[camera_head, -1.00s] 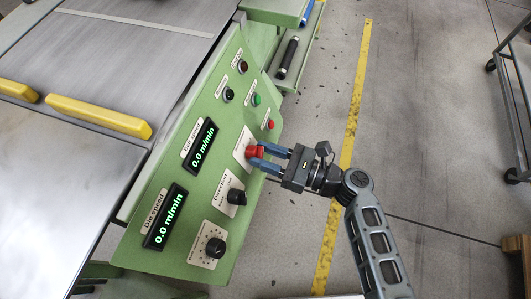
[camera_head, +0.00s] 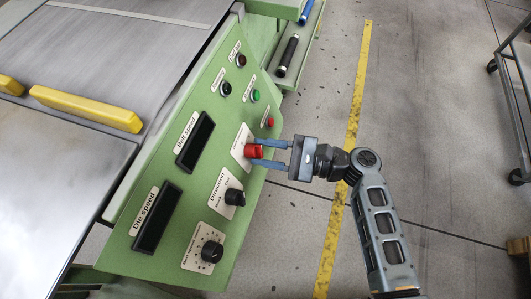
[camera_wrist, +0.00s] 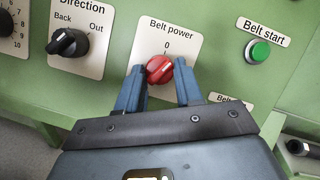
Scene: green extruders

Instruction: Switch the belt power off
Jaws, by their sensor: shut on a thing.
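The red belt power knob (camera_head: 253,152) sits on the sloped green control panel (camera_head: 186,185). In the wrist view the knob (camera_wrist: 160,70) is under a "Belt power" label with a 0 mark above it; its pointer setting is hard to read. My gripper (camera_head: 259,151) is shut on the knob, one blue finger on each side. The fingers also flank it in the wrist view (camera_wrist: 159,69). The belt speed display (camera_head: 195,141) and die speed display (camera_head: 157,217) are both dark.
The black direction knob (camera_head: 234,196) is close beside the red knob. The green belt start button (camera_head: 255,96) and a small red button (camera_head: 270,122) are further up the panel. Open floor lies right of the panel, with a yellow line (camera_head: 351,130).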

